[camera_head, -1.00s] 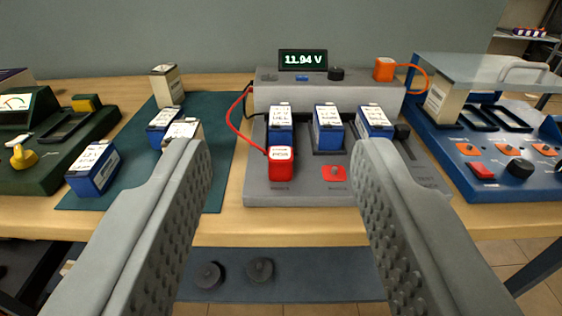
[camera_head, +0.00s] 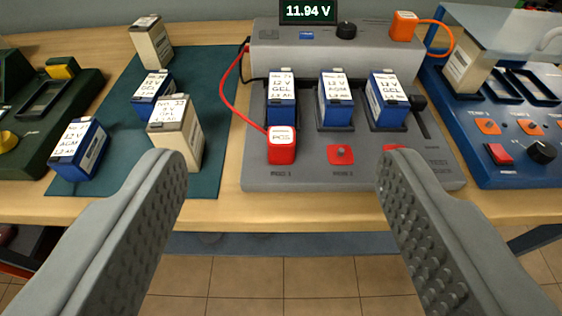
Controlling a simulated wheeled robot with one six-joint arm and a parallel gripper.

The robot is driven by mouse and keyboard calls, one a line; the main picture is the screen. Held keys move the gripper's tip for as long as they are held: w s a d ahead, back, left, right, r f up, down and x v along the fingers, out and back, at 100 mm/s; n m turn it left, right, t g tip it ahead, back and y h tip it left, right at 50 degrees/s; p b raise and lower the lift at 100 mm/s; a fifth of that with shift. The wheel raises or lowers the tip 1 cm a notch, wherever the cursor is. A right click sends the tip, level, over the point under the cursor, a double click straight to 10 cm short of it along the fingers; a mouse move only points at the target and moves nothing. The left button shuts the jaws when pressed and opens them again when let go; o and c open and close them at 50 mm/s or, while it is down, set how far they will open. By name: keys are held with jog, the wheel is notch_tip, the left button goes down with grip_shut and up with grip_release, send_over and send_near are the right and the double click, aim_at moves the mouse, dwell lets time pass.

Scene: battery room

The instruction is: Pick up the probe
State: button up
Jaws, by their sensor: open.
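The red probe (camera_head: 282,150), with a white top label reading "POS", stands on the front left of the grey test station (camera_head: 310,178). A red lead (camera_head: 224,98) runs from it up to the back of the station. My gripper (camera_head: 281,168) is open and empty. Its two grey fingers lie far apart, left and right of the probe in the picture, and do not touch it. An orange block (camera_head: 403,26) with an orange cable sits on top of the station at the back right.
Blue batteries (camera_head: 282,105) stand in the station behind the probe. Blue and beige batteries (camera_head: 186,140) stand on the dark green mat (camera_head: 209,100) at the left. A blue unit (camera_head: 520,172) is at the right, a dark green unit (camera_head: 25,170) at the far left.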

aim_at(281, 135)
jog(key=shift+w+f+g, duration=1.2)
jog(key=shift+w+g, duration=6.1)
jog(key=shift+w, duration=3.15)
jog(key=f, duration=1.2)
jog(key=shift+a, duration=0.2)
jog(key=shift+w+d+f, duration=0.1)
jog(key=shift+d+f, duration=0.05)
jog(key=shift+f, duration=2.5)
jog(key=shift+c, duration=0.2)
jog(key=c, duration=1.1)
jog(key=shift+r, duration=0.1)
